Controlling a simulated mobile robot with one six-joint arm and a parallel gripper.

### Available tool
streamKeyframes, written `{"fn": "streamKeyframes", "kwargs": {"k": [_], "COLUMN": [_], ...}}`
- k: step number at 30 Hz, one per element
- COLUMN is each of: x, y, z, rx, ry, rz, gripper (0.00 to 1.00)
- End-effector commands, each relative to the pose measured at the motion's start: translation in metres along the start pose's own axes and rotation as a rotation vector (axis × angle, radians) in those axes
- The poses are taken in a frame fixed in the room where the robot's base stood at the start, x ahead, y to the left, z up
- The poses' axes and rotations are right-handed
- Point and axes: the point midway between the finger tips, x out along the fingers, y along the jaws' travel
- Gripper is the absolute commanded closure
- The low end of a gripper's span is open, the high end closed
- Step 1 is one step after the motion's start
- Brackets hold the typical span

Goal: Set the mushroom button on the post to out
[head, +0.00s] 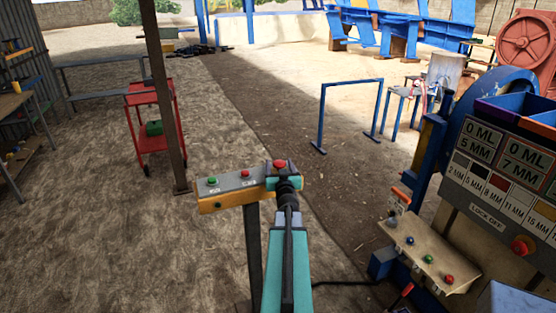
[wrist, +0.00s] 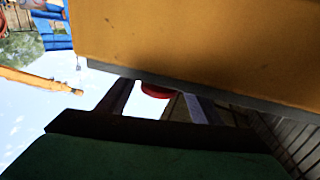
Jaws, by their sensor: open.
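The post (head: 254,250) carries a control box (head: 225,199) with a yellow side and a grey top. A red mushroom button (head: 280,164) shows at the box's right end, just past my gripper (head: 285,182), which hides its lower part. In the wrist view, the yellow side of the box fills the top. A red part of the mushroom button (wrist: 157,91) shows between the two fingers of my open gripper (wrist: 159,95). I cannot tell whether the fingers touch it, or whether the button is in or out.
A green button (head: 212,181) and a smaller red button (head: 245,174) sit on the same box, to the left. A crusher panel (head: 490,185) with another red knob (head: 522,246) stands at right. A red cart (head: 150,120) and brown pole (head: 168,100) stand at left.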

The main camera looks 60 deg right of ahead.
Motion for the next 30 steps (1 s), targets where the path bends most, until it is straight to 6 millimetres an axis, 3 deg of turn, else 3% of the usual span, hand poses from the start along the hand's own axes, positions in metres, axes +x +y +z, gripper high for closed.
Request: {"fn": "streamKeyframes", "kwargs": {"k": [15, 29, 30], "x": [0.039, 0.043, 0.043], "y": [0.001, 0.001, 0.001], "z": [0.000, 0.000, 0.000], "rx": [0.000, -0.001, -0.001], "ry": [0.000, 0.000, 0.000], "rz": [0.001, 0.001, 0.001], "gripper": [0.40, 0.40, 0.47]}}
